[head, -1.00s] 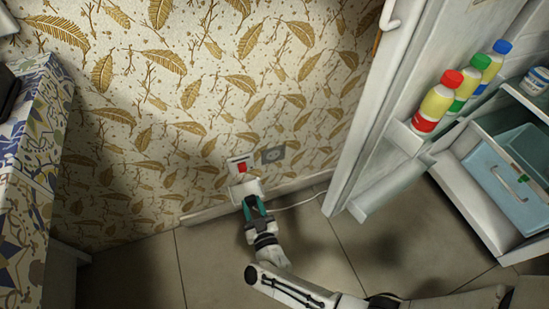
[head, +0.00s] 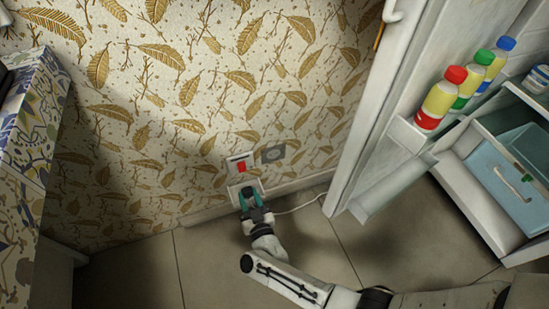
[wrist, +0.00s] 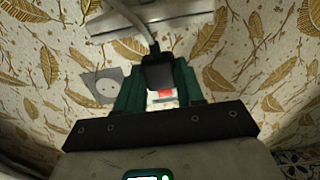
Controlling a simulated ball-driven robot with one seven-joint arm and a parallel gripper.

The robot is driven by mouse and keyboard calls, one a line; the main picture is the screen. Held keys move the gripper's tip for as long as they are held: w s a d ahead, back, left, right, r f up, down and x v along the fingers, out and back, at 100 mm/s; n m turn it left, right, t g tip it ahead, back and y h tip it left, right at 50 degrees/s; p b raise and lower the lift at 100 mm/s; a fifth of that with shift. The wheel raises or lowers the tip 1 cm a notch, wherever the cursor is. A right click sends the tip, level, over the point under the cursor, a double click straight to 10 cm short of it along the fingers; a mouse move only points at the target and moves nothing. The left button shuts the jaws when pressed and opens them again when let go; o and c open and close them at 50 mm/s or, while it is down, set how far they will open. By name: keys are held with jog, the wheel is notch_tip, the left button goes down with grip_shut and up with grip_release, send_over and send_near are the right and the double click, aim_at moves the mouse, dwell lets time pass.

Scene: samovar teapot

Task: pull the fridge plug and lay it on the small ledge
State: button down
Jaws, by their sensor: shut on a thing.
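My gripper (head: 247,192) is low against the wall at the small white ledge (head: 236,188), below a plate with a red switch (head: 240,166). In the wrist view its green fingers (wrist: 157,88) are shut on the dark fridge plug (wrist: 157,71). A pale cord (wrist: 138,25) runs from the plug across the white ledge (wrist: 180,20) in that view. The grey wall socket (head: 273,154) is up and right of my gripper; it looks empty in the wrist view (wrist: 103,87). Whether the plug touches the ledge cannot be told.
The cord (head: 300,206) runs right along the floor (head: 200,265) toward the open fridge door (head: 375,120). Bottles (head: 440,97) stand in the door shelf. A patterned cabinet (head: 30,140) stands at the left. The floor between is clear.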

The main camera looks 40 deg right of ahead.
jog(key=shift+f+b+x, duration=0.2)
jog(key=shift+b+x, duration=0.4)
jog(key=shift+x, duration=0.7)
jog(key=shift+s+f+b, duration=0.1)
jog(key=shift+f+b, duration=0.75)
jog(key=shift+f, duration=0.15)
jog(key=c, duration=1.1)
grip_release()
jog(key=shift+f, duration=0.1)
jog(key=o, duration=0.5)
jog(key=shift+r, duration=0.25)
